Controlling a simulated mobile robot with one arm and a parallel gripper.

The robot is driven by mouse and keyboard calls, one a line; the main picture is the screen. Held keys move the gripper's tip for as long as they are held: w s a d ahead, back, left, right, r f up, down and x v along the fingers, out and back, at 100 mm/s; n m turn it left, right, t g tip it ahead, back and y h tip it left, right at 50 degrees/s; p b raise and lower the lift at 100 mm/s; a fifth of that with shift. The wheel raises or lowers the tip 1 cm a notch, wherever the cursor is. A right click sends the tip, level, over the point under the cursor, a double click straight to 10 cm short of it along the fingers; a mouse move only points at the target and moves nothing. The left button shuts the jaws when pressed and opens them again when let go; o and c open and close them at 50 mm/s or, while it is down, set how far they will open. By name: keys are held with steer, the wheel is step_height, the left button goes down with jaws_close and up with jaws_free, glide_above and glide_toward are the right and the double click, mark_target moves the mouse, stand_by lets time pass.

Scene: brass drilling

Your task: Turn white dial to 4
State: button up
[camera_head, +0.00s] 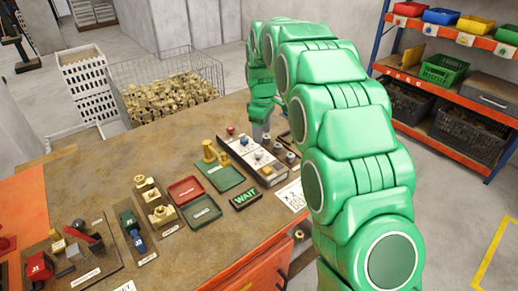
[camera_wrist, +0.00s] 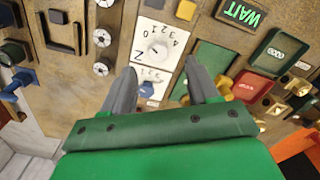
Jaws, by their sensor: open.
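The white dial (camera_wrist: 158,53) sits on a white panel face (camera_wrist: 150,30) printed with numbers, in the wrist view. In the head view the dial (camera_head: 258,155) is small, and its setting cannot be read. My gripper (camera_wrist: 160,65) is open, with one grey finger on each side below the dial in the picture. The fingers appear apart from the dial, and nothing is between them. In the head view my gripper (camera_head: 262,134) points down by the panel, partly hidden by my green arm.
A lit WAIT sign (camera_head: 245,198), a green tray (camera_head: 205,211) and a red tray (camera_head: 186,190) lie nearby. Grey round knobs (camera_wrist: 101,38) stand left of the panel in the wrist view.

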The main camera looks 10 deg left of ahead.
mark_target(259, 151)
steer(key=shift+w+a+f, duration=0.45)
steer(key=shift+a+f, duration=0.1)
steer(key=shift+f, duration=3.8)
steer(key=c, duration=1)
steer(key=shift+c, duration=0.2)
